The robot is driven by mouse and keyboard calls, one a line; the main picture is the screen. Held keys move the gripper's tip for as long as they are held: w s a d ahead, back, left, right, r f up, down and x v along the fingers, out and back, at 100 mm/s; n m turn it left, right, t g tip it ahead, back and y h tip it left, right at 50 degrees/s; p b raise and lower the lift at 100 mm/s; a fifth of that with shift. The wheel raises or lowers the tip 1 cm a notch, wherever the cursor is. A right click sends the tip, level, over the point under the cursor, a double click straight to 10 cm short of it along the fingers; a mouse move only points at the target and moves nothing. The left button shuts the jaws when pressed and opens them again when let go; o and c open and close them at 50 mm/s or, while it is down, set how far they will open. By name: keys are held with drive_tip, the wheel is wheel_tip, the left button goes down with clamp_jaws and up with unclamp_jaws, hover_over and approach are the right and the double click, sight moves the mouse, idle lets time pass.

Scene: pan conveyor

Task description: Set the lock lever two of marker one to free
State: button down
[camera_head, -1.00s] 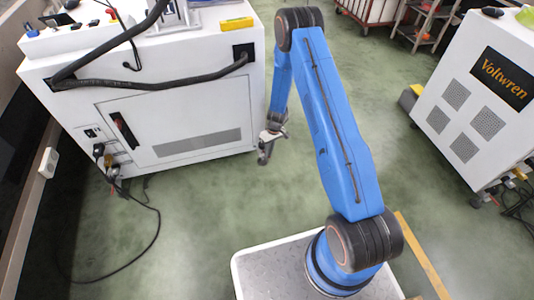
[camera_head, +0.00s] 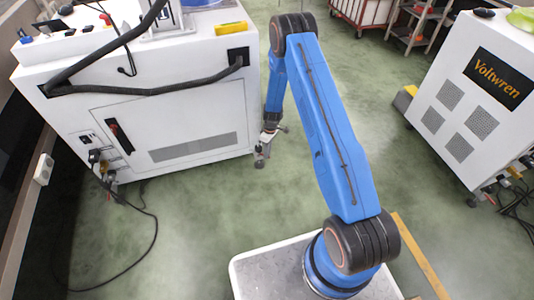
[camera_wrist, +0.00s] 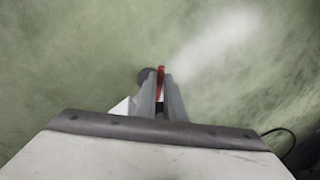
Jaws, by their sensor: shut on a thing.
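The white machine cabinet (camera_head: 165,110) stands at the left in the head view. My gripper (camera_head: 262,152) is low beside its right front corner, pointing down. In the wrist view my gripper (camera_wrist: 160,82) has its two grey fingers close together, shut on a narrow red lever (camera_wrist: 161,76). A dark round part, apparently a caster wheel (camera_wrist: 146,74), shows just left of the lever. In the head view the lever is too small to make out. Its lock position cannot be told.
Another white cabinet labelled Voltwren (camera_head: 470,105) stands at the right. A black cable (camera_head: 150,225) lies on the floor at the left, by a wall socket (camera_head: 43,168). The green floor (camera_head: 215,215) between the cabinets is mostly clear.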

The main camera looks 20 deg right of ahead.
drive_tip(key=c, duration=1.8)
unclamp_jaws()
drive_tip(key=shift+c, duration=0.2)
wheel_tip(320, 180, up, 17)
drive_tip(key=w+d, duration=0.2)
drive_tip(key=shift+w+d, duration=0.2)
drive_tip(key=shift+w, duration=0.05)
